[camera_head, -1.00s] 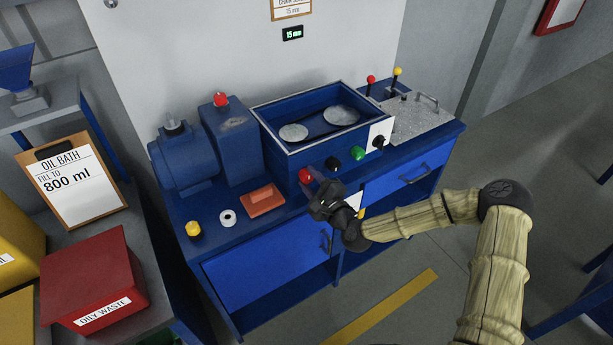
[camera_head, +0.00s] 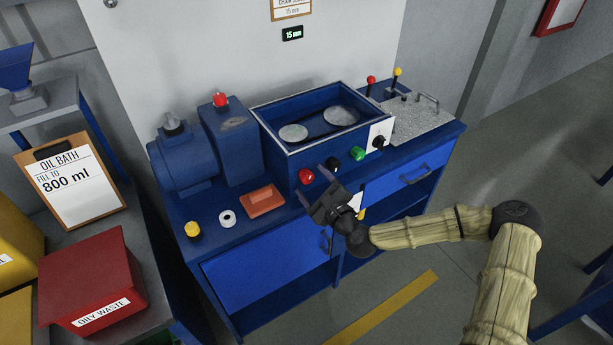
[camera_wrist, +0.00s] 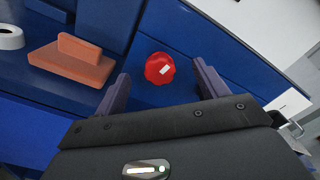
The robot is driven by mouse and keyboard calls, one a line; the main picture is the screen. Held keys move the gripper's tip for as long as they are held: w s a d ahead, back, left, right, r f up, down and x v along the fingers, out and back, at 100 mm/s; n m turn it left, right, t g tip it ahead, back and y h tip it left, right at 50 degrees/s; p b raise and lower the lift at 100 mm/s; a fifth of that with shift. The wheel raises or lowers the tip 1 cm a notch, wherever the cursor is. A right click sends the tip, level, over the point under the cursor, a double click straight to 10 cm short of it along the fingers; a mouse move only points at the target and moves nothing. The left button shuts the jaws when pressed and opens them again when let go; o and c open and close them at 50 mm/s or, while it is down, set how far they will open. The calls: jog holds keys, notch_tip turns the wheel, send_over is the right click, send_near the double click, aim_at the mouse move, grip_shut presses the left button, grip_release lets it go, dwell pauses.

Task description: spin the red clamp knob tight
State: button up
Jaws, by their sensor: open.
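The red clamp knob (camera_head: 306,175) sits on the front face of the blue roller housing (camera_head: 285,160), at its left end. In the wrist view the knob (camera_wrist: 159,68) is round and lobed, with a small white mark on its face. My gripper (camera_head: 317,187) is in front of the knob and slightly to its right in the head view. In the wrist view its two open fingers (camera_wrist: 161,77) point toward the knob, one on each side of it. Gaps show between the knob and both fingers, and nothing is held. The knob's depth between the fingers is unclear.
Black (camera_head: 333,163) and green (camera_head: 357,153) knobs sit right of the red one. An orange block (camera_head: 262,200), a white ring (camera_head: 227,218) and a yellow-topped button (camera_head: 193,229) stand on the bench to the left. Drawer handles (camera_head: 415,174) project from the bench front.

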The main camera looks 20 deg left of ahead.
jog(key=v, duration=0.4)
jog(key=shift+s+d, duration=0.15)
jog(key=shift+s, duration=0.05)
dwell(0.6)
jog(key=s+d+f+n+g+h+p, duration=0.25)
jog(key=s+f+n+g, duration=0.3)
jog(key=n, duration=0.45)
jog(key=s+d+r+n+g+h, duration=0.15)
jog(key=d+n+h, duration=0.3)
jog(key=d, duration=0.45)
jog(key=s+d+r+n+g+h+p, duration=0.1)
jog(key=s+d+r+h, duration=0.2)
jog(key=d+r, duration=0.5)
jog(key=s+d+r+n+g+h+p, duration=0.1)
jog(key=s+d+r+n+h+p, duration=0.1)
jog(key=s+d+r, duration=0.4)
jog(key=d+r+h, duration=0.1)
jog(key=d+r, duration=0.2)
jog(key=shift+s+d+r+h, duration=0.2)
jog(key=shift+d+r+h, duration=0.05)
jog(key=shift+d+h, duration=0.15)
